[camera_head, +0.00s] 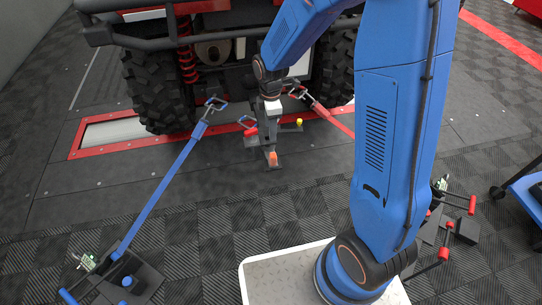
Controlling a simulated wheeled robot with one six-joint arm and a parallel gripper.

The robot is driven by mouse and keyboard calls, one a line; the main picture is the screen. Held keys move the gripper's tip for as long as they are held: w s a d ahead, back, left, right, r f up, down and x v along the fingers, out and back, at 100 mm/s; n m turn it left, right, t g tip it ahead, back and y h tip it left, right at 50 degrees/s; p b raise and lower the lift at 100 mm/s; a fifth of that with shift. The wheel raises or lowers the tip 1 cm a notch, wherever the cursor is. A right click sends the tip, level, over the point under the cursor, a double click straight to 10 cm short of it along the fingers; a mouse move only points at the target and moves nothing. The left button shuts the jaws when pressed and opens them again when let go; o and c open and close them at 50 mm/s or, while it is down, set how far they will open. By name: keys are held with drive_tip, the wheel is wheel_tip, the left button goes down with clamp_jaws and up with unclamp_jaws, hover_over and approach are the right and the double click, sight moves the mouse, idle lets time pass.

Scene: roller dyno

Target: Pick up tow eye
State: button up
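My gripper (269,135) hangs from the end of my blue arm, below a small white block, in front of the vehicle. It is small, dark and seen against dark parts, so its fingers do not show clearly. Around and below it are dark grey pieces with a red end (250,132), an orange end (273,158) and a yellow end (299,122).
An off-road vehicle with big tyres (158,88) stands behind on the dyno plates. A blue strap (170,180) runs to a floor anchor (125,280) at lower left. A red strap (328,115) passes behind my arm. A blue cart (530,195) is at right.

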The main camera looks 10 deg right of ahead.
sight(273, 155)
wheel_tip(273, 155, down, 13)
drive_tip(key=shift+r, duration=0.2)
drive_tip(key=f, duration=0.2)
drive_tip(key=d+f, duration=0.1)
drive_tip(key=shift+s+f, duration=0.3)
drive_tip(key=shift+s, duration=0.1)
drive_tip(key=shift+f, duration=0.75)
drive_tip(key=shift+a, duration=0.1)
clamp_jaws()
drive_tip(key=shift+r, duration=0.1)
